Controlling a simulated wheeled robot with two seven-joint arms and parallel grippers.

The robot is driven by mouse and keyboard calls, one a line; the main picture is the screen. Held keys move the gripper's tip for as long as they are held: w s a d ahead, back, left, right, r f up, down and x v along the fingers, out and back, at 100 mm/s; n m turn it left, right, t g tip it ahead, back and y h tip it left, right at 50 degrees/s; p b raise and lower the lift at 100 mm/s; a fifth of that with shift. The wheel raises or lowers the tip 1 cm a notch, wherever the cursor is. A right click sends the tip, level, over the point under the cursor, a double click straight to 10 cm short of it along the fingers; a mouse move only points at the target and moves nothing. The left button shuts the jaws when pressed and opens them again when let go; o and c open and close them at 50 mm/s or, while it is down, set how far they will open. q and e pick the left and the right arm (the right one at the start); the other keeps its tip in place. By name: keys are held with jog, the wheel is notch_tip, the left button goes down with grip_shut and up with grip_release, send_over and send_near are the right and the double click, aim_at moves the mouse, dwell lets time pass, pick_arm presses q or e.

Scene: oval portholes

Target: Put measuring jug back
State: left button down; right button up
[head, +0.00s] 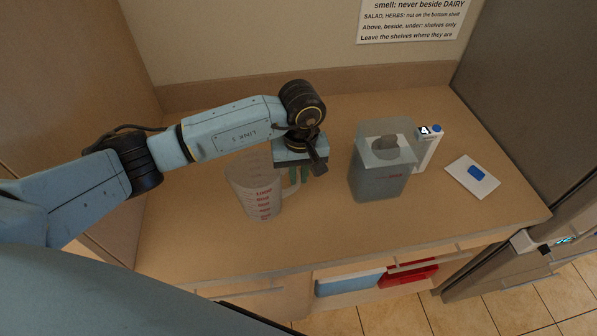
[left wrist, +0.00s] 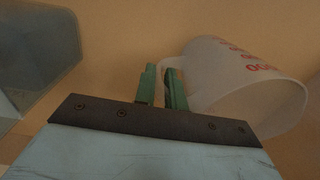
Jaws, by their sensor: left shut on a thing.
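The measuring jug (head: 258,190) is a clear, see-through jug with red markings, upright at the middle of the wooden counter in the head view. My left gripper (head: 300,174) points down at the jug's right side and is shut on its handle. In the left wrist view the green fingers (left wrist: 162,88) are around the handle of the jug (left wrist: 245,85), and the jug's body lies to the right of them. Whether the jug's base touches the counter is hard to tell. My right gripper is in neither view.
A grey translucent container (head: 380,175) stands right of the jug, with a white carton (head: 428,150) with a blue cap behind it. A white card with a blue patch (head: 472,177) lies further right. The counter (head: 215,245) is clear in front. An open drawer (head: 350,285) is below.

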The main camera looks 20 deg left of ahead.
pick_arm(q)
jog(key=shift+f, duration=0.15)
jog(key=c, duration=1.5)
grip_release()
jog(key=shift+o, duration=0.2)
jog(key=shift+r, duration=0.25)
notch_tip(320, 180, up, 11)
jog(key=shift+d+f+b, duration=0.1)
jog(key=shift+f+b, duration=0.05)
jog(key=shift+b, duration=0.8)
jog(key=shift+r, duration=0.6)
